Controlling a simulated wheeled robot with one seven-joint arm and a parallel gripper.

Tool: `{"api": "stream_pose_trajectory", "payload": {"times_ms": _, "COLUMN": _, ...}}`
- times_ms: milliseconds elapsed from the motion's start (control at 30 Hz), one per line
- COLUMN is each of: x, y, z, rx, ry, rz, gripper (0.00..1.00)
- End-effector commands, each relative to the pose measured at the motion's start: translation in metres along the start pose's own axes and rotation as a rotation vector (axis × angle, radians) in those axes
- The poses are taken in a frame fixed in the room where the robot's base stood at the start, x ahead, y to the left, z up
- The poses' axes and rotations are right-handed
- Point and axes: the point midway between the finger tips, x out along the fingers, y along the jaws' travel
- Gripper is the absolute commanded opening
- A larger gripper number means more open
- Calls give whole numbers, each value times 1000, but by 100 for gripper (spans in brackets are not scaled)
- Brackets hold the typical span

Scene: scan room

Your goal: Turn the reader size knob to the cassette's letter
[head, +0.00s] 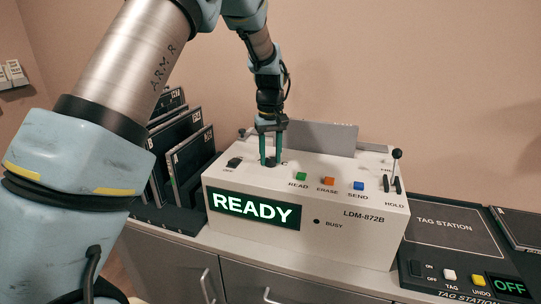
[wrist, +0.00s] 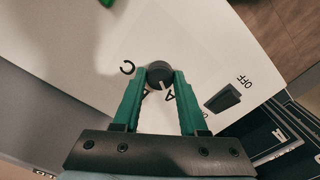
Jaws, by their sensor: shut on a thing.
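The reader (head: 305,225) is a white box whose screen (head: 254,210) says READY. My gripper (head: 270,162) points down at its top left. In the wrist view, its green fingers (wrist: 159,84) are shut on the dark round size knob (wrist: 159,70), one on each side. The knob's white mark points down in the picture, slightly right, towards the letter A (wrist: 169,96). A letter C (wrist: 128,67) is printed left of the knob. No other size letter is clear. I cannot tell a cassette's letter.
A black rocker switch (wrist: 222,98) marked OFF is close beside the right finger. Green, orange and blue buttons (head: 329,182) and a lever (head: 395,165) are on the reader. Dark panels stand in a rack (head: 185,160) to the left. The tag station (head: 455,235) is at right, showing OFF. A grey plate (head: 320,137) rises behind.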

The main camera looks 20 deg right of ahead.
Motion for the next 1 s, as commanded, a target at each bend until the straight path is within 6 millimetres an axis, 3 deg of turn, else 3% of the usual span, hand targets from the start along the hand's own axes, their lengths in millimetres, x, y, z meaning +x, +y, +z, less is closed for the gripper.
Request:
{"api": "stream_pose_trajectory", "payload": {"times_ms": 367, "x": 0, "y": 0, "z": 0, "rx": -6, "ry": 0, "rz": 0, "gripper": 0}}
{"api": "stream_pose_trajectory", "payload": {"times_ms": 400, "x": 0, "y": 0, "z": 0, "rx": -6, "ry": 0, "rz": 0, "gripper": 44}}
{"api": "stream_pose_trajectory", "payload": {"times_ms": 667, "x": 0, "y": 0, "z": 0, "rx": -5, "ry": 0, "rz": 0, "gripper": 72}}
{"api": "stream_pose_trajectory", "payload": {"times_ms": 1000, "x": -6, "y": 0, "z": 0, "rx": -4, "ry": 1, "rz": 2, "gripper": 72}}
